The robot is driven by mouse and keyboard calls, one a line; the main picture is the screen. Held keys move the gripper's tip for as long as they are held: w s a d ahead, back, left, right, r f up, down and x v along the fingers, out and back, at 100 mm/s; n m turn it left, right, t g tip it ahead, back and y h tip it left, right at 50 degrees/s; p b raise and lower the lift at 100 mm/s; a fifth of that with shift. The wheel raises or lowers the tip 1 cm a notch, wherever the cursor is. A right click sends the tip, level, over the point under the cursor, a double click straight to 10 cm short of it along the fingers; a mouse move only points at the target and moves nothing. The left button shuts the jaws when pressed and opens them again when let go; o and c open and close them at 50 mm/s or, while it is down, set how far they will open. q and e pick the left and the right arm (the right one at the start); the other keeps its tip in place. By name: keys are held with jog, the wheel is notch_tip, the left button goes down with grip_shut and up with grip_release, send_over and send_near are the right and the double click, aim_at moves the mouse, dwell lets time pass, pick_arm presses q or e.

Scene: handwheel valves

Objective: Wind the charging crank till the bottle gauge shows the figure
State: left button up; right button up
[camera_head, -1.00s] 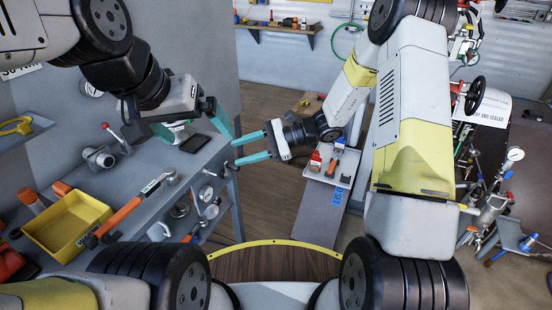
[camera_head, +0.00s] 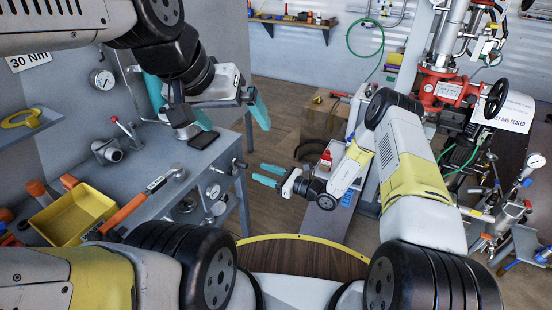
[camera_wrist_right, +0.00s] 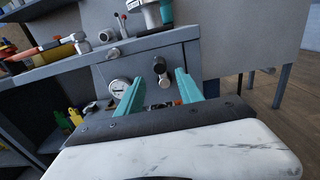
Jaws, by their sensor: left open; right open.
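A small crank (camera_head: 238,163) with a dark knob sits on the grey bench's front; in the right wrist view it (camera_wrist_right: 160,70) shows between my fingers, beyond their tips. A round white gauge (camera_head: 213,191) is beside it on the same panel, also in the right wrist view (camera_wrist_right: 118,87). Its reading is too small to tell. Which gauge is the bottle gauge I cannot tell. My right gripper (camera_head: 258,172) is open and empty, pointing at the bench front, apart from the crank. My left gripper (camera_head: 210,113) is open and empty above the bench's far end.
A larger gauge (camera_head: 102,79) hangs on the wall panel. A yellow tray (camera_head: 75,218) and an orange-handled wrench (camera_head: 130,207) lie on the bench. A red valve assembly (camera_head: 440,90) with a black handwheel stands at the right. Wooden floor is open between the bench and cart.

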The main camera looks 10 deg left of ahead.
aim_at(247, 167)
jog(key=shift+x, duration=3.4)
jog(key=shift+a, duration=0.1)
jog(key=shift+c, duration=0.4)
grip_shut()
